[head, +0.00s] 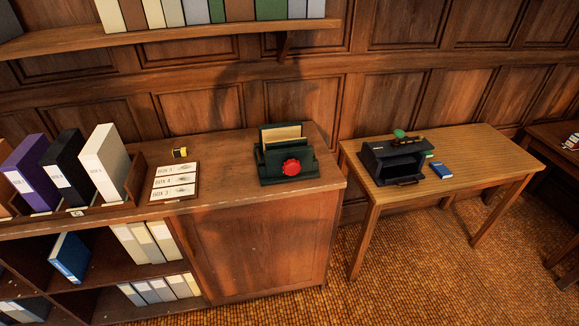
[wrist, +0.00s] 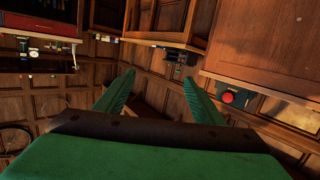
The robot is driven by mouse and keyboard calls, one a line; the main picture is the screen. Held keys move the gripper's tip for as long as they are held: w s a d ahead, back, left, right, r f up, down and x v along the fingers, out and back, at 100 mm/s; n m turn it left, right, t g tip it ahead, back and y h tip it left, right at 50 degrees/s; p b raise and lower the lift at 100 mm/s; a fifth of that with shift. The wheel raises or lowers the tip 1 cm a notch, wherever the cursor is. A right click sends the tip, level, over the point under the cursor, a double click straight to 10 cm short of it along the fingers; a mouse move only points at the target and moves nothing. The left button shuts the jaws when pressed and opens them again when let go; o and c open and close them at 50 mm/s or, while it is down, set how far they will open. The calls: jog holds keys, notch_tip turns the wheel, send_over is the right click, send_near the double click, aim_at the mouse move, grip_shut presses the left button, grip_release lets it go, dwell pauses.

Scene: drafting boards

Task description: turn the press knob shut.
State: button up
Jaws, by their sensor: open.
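The press (head: 268,174) is a dark green stand on the wooden cabinet top, near its right end. A round red knob (head: 291,168) with a lobed edge sits on its front. Cream sheets or cards stand upright in the press behind the knob. How far the knob is turned cannot be told. In the wrist view, the red knob (wrist: 228,97) and the press (wrist: 240,87) show small at the right, some way beyond the fingers. My gripper (wrist: 158,78) is open and empty, with its two green fingers apart, touching nothing visible. The head view does not show it.
Left of the press are a label board (head: 175,182), a small yellow-and-black item (head: 180,153) and upright binders (head: 104,164). A wooden table (head: 478,150) at the right holds a dark open-fronted box (head: 394,160) and a blue book (head: 441,169). The cabinet top before the label board is bare.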

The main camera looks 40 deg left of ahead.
aim_at(294, 170)
jog(key=w+a+r+n+t+y, duration=0.1)
jog(key=w+a+r+n+t, duration=0.2)
jog(key=w+a, duration=0.5)
jog(key=w+a+r+n+y, duration=0.1)
jog(key=w+a+r+n, duration=0.2)
jog(key=w+a+r, duration=0.45)
jog(key=w+a+r+n+g+y, duration=0.1)
jog(key=w+a+r+n+y, duration=0.65)
jog(key=n, duration=0.55)
jog(key=w+a+r+n+g+y, duration=0.1)
jog(key=w+a+r+n+y, duration=0.4)
jog(key=w+a+n, duration=0.6)
jog(key=w+d+f+n+g, duration=0.1)
jog(key=w+f+n+g, duration=0.3)
jog(key=f+n, duration=1)
jog(key=shift+n+g+h, duration=0.45)
jog(key=shift+n+g, duration=0.15)
jog(key=shift+n, duration=0.1)
jog(key=x, duration=0.3)
jog(key=r+x, duration=0.1)
jog(key=x, duration=0.2)
jog(key=r+x, duration=0.1)
jog(key=x, duration=0.3)
jog(key=shift+s+r, duration=0.1)
jog(key=shift+r, duration=0.05)
jog(key=shift+d, duration=0.15)
